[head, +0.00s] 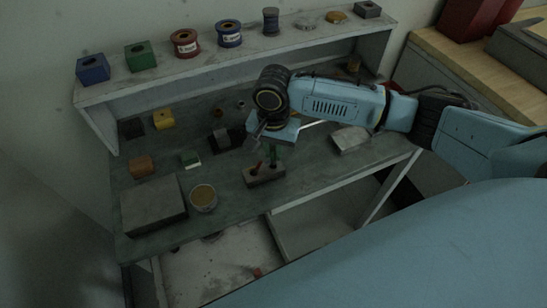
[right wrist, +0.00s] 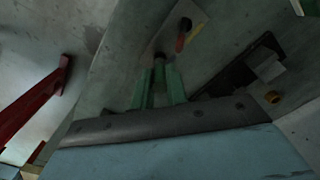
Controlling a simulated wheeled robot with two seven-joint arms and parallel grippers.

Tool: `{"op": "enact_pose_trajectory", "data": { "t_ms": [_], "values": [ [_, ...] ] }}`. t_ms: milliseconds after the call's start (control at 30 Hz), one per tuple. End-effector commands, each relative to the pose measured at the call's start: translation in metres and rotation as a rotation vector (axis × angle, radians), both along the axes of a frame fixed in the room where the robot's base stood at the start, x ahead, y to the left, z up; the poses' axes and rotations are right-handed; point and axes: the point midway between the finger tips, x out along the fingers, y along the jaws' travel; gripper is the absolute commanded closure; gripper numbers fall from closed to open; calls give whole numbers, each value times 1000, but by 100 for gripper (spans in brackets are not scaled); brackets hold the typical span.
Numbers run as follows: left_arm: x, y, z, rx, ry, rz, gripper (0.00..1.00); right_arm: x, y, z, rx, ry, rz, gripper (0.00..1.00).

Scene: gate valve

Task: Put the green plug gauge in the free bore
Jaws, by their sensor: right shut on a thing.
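The grey bore block (head: 264,178) stands on the bench near the front middle. A red plug gauge (head: 257,167) stands in its left part; it also shows in the right wrist view (right wrist: 181,42). The green plug gauge (head: 273,157) is upright at the block's right part. My right gripper (head: 275,146) is over that end of the block, its fingers shut on the green gauge (right wrist: 160,74). The gauge's dark lower end is close to the block (right wrist: 200,17) in the right wrist view. I cannot tell whether it is inside a bore. My left gripper is out of view.
A large grey block (head: 152,205) and a round tin (head: 203,197) stand left of the bore block. An orange block (head: 141,166) and a green-and-white block (head: 190,159) lie behind them. A pale block (head: 350,139) lies right. The back shelf (head: 160,85) holds several spools and blocks.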

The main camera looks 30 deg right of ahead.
Motion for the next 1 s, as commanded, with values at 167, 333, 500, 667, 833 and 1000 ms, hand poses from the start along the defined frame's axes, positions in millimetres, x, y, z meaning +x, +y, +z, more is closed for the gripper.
{"op": "enact_pose_trajectory", "data": {
  "t_ms": [167,333,500,667,833,1000],
  "values": [
    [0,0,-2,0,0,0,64,-1,0,-25,-2,3,1,100],
    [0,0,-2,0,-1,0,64,-1,0,-35,-1,1,1,100],
    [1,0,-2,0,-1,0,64,-1,0,-34,-1,1,2,100],
    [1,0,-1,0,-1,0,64,0,0,-37,-1,1,1,79],
    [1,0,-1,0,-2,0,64,0,0,-37,-1,1,2,63],
    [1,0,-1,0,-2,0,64,-1,0,-37,-1,1,2,63]
  ]
}}
